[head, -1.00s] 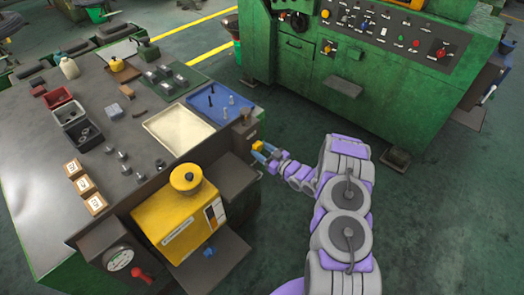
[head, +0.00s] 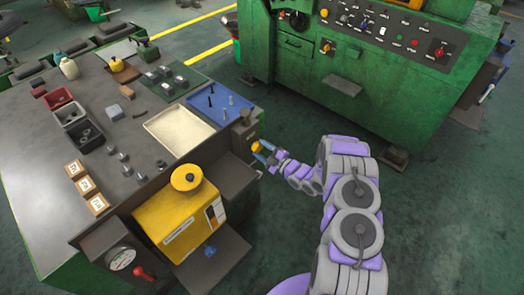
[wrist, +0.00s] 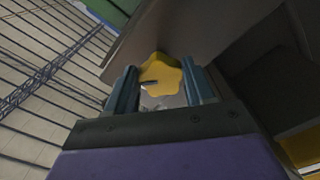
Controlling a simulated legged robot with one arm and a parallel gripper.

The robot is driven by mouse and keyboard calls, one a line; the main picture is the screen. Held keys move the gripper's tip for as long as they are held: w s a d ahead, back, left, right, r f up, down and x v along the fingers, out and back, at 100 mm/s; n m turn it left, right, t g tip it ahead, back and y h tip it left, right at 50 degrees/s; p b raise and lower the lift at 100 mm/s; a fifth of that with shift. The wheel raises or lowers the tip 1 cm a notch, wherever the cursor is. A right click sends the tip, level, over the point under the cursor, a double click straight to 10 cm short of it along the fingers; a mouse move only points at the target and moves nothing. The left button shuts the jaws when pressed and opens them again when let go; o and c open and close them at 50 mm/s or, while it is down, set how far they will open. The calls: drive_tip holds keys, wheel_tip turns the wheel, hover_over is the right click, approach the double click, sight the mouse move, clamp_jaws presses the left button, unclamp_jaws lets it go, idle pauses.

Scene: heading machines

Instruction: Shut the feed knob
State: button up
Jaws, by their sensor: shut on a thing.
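The feed knob (head: 257,147) is yellow and sits on the side of a grey block at the right edge of the workbench.
A yellow machine (head: 178,222) with a round top knob stands just left of my arm. A red lever (head: 143,273) and a gauge are at the bench's front. A blue tray (head: 219,104) lies behind the grey block. The green machine (head: 390,80) stands beyond clear floor.

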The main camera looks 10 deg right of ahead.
drive_tip(key=n+b, duration=0.2)
drive_tip(key=n, duration=0.1)
drive_tip(key=shift+f+n, duration=0.1)
drive_tip(key=shift+n, duration=0.3)
drive_tip(key=n+b, duration=0.3)
drive_tip(key=b, duration=0.1)
drive_tip(key=shift+n, duration=0.4)
drive_tip(key=shift+s, duration=0.1)
drive_tip(key=o, duration=1.1)
drive_tip(key=shift+c, duration=0.2)
drive_tip(key=shift+r, duration=0.2)
drive_tip(key=shift+s+d, duration=0.3)
drive_tip(key=shift+d, duration=0.1)
drive_tip(key=p+v, duration=0.1)
drive_tip(key=v, duration=1.5)
drive_tip(key=shift+s, duration=0.2)
drive_tip(key=shift+d, duration=0.1)
